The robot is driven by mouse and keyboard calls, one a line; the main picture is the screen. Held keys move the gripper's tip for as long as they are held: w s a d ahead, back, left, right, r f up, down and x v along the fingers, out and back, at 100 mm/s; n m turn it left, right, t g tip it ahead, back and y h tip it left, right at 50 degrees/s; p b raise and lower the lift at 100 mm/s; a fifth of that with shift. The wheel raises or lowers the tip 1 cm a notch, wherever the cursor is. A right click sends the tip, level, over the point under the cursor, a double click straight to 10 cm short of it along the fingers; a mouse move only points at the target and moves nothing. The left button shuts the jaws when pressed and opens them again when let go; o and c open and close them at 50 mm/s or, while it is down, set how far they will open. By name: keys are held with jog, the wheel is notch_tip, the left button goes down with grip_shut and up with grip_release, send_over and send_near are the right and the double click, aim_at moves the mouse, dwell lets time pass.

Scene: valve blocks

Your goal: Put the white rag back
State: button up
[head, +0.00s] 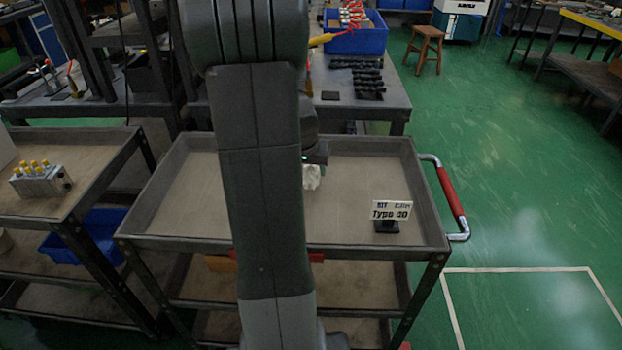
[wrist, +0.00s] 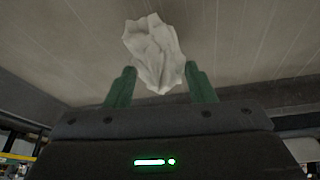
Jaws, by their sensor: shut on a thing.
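The white rag (wrist: 153,52) is a crumpled cloth between the two green fingers of my gripper (wrist: 160,86) in the wrist view. My gripper is shut on it. In the head view the rag (head: 312,177) shows just right of my arm, over the tray top of the cart (head: 172,203). My arm hides most of the gripper in that view. I cannot tell whether the rag touches the tray surface.
A sign reading "Type 40" (head: 391,212) stands at the tray's right. The cart has a red handle (head: 451,191). A left cart (head: 100,150) holds a valve block (head: 41,180). A bench behind has a blue bin (head: 357,36). The tray's left and right parts are mostly clear.

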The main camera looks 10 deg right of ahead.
jog(key=shift+f+b, duration=0.3)
jog(key=shift+f, duration=1.3)
jog(key=shift+f, duration=0.25)
jog(key=o, duration=0.9)
jog(key=shift+r, duration=0.1)
jog(key=shift+o, duration=0.2)
jog(key=shift+r, duration=0.25)
jog(key=p+v, duration=0.2)
jog(key=v, duration=0.9)
jog(key=shift+s+a+r, duration=0.1)
jog(key=shift+s+r, duration=0.1)
jog(key=shift+r, duration=0.15)
